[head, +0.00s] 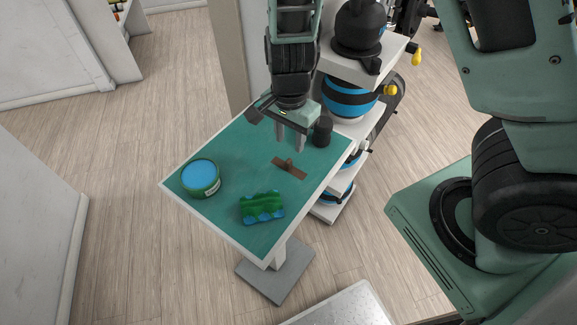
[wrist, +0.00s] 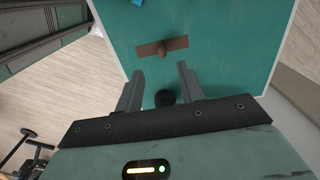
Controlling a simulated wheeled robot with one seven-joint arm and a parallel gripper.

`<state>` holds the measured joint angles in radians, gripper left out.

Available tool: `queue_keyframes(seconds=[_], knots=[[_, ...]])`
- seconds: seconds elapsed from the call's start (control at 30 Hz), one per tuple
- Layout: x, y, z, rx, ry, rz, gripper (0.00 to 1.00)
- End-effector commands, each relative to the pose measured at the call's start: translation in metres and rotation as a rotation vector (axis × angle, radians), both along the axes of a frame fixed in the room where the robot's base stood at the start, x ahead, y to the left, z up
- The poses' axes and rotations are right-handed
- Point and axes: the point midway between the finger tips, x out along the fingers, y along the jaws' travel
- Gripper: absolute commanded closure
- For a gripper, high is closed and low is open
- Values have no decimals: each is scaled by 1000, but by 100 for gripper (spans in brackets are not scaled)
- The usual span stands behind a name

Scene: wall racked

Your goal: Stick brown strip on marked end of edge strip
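The brown strip (head: 298,172) lies flat on the green tabletop, with a small brown knob standing at its middle. It also shows in the wrist view (wrist: 177,43), just beyond the fingertips. My gripper (head: 289,144) is open and empty above the table, close to the strip and apart from it. Its two fingers (wrist: 160,68) are spread wide in the wrist view. The table has a pale edge (head: 213,229) around the green top. I cannot make out a marked end on any edge strip.
A blue-topped round tin (head: 201,175) and a green-and-blue sponge-like block (head: 262,207) sit on the green table (head: 235,150). A black cylinder (head: 323,131) stands near the gripper. A white shelf rack (head: 365,63) with blue-and-black items stands behind on the right. Open floor lies left.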

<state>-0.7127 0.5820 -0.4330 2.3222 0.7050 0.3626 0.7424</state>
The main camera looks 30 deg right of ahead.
Motion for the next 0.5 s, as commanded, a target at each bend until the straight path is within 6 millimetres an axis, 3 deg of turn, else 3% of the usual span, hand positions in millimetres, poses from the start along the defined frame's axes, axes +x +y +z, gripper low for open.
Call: queue_keyframes(seconds=[0.1, 0.33, 0.5], knots=[[0, -1, -17, 0, 1, -2, 62], [1, 0, -32, 0, 2, -1, 62], [4, 0, -58, 0, 4, -2, 62]])
